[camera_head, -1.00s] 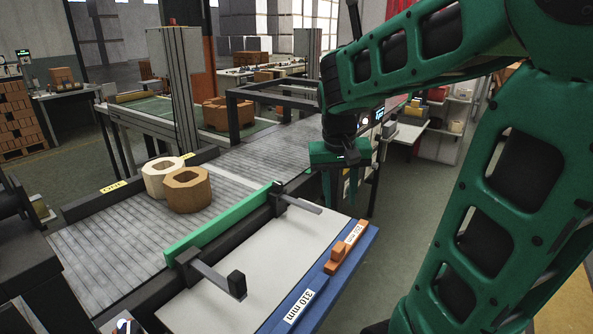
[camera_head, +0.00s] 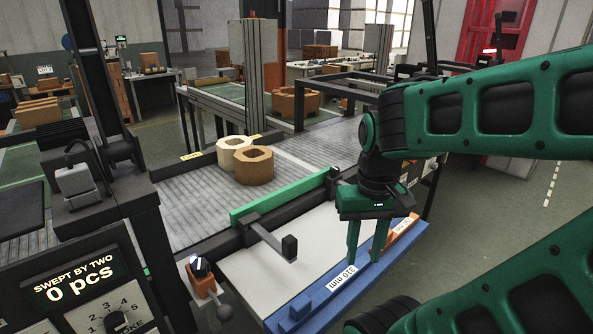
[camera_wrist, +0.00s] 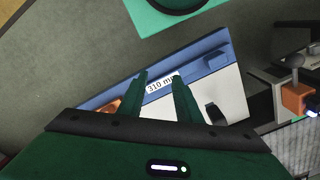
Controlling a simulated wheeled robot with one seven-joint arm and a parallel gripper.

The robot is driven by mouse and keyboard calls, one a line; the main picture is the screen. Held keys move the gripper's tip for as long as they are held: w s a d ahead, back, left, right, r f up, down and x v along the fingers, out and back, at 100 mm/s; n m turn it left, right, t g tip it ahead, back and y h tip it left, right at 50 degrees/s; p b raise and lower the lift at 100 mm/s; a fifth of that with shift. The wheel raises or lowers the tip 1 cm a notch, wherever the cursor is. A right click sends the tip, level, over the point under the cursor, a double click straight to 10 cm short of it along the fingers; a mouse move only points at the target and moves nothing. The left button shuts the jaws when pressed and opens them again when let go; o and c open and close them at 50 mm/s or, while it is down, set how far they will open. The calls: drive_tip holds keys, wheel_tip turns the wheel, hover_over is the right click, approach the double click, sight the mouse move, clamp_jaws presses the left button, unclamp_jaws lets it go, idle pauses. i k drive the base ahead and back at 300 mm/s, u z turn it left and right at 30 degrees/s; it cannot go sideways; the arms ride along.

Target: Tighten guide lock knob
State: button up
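The green guide rail (camera_head: 287,196) runs along the roller conveyor's near edge, with grey arms reaching over a white board (camera_head: 268,282). One arm ends in a black block-like knob (camera_head: 289,247). I cannot tell which is the guide lock knob. My gripper (camera_head: 364,258) is open and empty, fingers pointing down over the blue scale bar, right of the black knob. The wrist view shows its parted fingers (camera_wrist: 159,79) and the orange clamp (camera_wrist: 296,97).
The blue scale bar (camera_head: 318,301) carries a "310 mm" label and an orange pointer (camera_head: 405,226). A control panel (camera_head: 75,290) reading "0 pcs" stands at lower left.

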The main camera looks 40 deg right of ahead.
sight(335, 170)
drive_tip(key=u, duration=0.7)
drive_tip(key=k, duration=1)
drive_tip(key=z, duration=1.3)
drive_tip(key=i, duration=1)
